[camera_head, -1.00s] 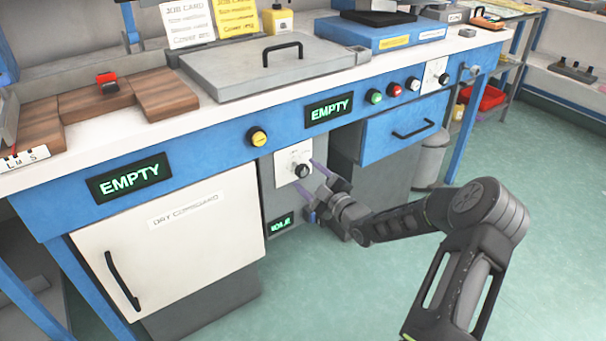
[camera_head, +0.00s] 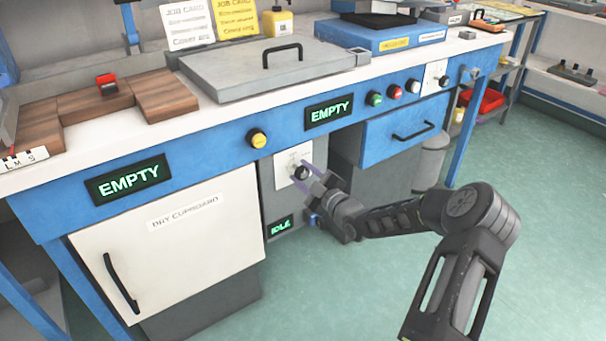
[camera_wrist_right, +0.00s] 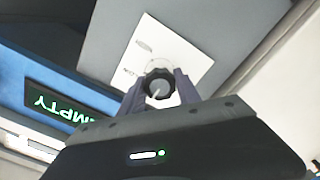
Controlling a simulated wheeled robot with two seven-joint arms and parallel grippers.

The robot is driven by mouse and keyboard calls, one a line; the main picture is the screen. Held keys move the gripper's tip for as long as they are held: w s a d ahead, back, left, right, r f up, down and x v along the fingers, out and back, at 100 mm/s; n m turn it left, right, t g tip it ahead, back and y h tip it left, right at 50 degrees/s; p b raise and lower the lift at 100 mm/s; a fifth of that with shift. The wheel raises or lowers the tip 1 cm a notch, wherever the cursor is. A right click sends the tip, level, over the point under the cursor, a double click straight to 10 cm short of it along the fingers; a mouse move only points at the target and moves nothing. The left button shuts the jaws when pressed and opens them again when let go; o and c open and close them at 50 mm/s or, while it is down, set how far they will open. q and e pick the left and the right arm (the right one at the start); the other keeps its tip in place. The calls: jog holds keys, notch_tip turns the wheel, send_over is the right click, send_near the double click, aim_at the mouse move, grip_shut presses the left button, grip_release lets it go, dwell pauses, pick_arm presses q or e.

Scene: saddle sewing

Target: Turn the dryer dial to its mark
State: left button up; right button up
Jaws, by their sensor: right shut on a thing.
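The dryer dial (camera_head: 301,172) is a dark round knob on a white plate (camera_head: 283,164) set in the grey panel beside the dry cupboard. My right gripper (camera_head: 305,174) reaches it from the front right, with its purple fingers on either side of the knob. In the right wrist view the dial (camera_wrist_right: 159,87) sits between the fingers (camera_wrist_right: 160,90), which are shut on it. A pale pointer line shows on its face. My left gripper is not in view.
An IDLE display (camera_head: 281,226) is below the dial. The white dry cupboard (camera_head: 165,250) stands to the left, with a yellow button (camera_head: 257,138) above. A blue drawer (camera_head: 400,130) is to the right. The green floor in front is clear.

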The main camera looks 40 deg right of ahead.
grip_shut()
jog(key=shift+m, duration=0.5)
jog(key=m, duration=0.5)
jog(key=shift+p, duration=0.35)
jog(key=m+p, duration=0.1)
jog(key=m, duration=0.5)
jog(key=o, duration=0.9)
grip_release()
